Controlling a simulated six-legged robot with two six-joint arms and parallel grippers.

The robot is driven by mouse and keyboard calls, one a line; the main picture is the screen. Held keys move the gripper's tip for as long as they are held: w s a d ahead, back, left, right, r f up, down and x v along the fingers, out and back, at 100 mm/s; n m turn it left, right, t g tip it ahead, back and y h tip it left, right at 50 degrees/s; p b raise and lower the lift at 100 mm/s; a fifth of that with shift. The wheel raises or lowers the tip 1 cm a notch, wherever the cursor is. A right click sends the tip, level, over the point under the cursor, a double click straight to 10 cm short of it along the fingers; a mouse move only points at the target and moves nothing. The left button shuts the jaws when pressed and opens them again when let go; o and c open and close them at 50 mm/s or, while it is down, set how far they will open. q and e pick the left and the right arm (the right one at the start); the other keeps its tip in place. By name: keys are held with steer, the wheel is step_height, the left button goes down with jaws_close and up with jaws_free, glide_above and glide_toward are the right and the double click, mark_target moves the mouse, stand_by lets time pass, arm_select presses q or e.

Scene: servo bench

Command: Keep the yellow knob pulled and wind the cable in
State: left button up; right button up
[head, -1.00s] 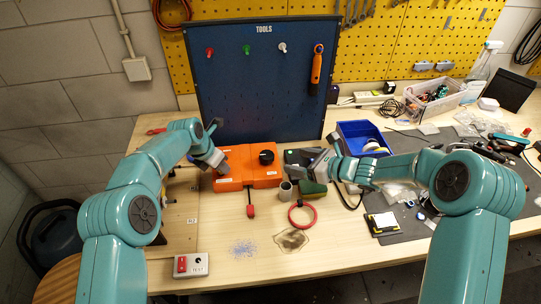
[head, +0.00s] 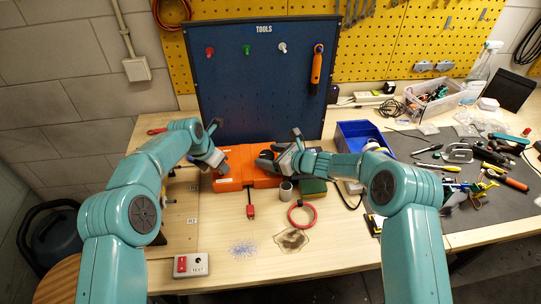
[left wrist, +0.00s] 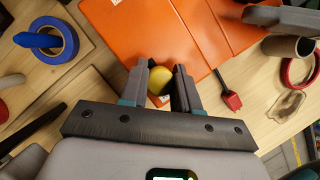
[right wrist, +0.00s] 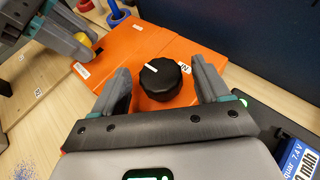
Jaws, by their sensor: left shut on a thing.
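An orange box (head: 235,176) stands on the bench in front of the blue tool board. My left gripper (left wrist: 168,82) is shut on the yellow knob (left wrist: 159,78) at the box's edge; the head view hides this knob. A ribbed black knob (right wrist: 161,78) with a white line sits on the box top by an "IN" label. My right gripper (right wrist: 164,88) is open, with one finger on each side of the black knob and gaps visible. A short black cable with a red plug (head: 250,211) hangs out of the box's front; it also shows in the left wrist view (left wrist: 232,101).
A switch box (head: 191,265) is at the front left. A blue tape roll (left wrist: 54,40) stands beside the box. Bench front is mostly clear.

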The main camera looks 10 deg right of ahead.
steer(key=c, duration=1)
steer(key=shift+r, duration=0.1)
steer(key=shift+a+m+t, duration=0.1)
steer(key=shift+m+t, duration=0.3)
steer(key=shift+a+r+m+t+h, duration=0.1)
steer(key=shift+m+t+h, duration=0.4)
steer(key=shift+m+h, duration=0.3)
steer(key=shift+s+a+m+t+h, duration=0.1)
steer(key=shift+m+t+h, duration=0.6)
steer(key=shift+m+h, duration=0.5)
steer(key=shift+h, duration=0.3)
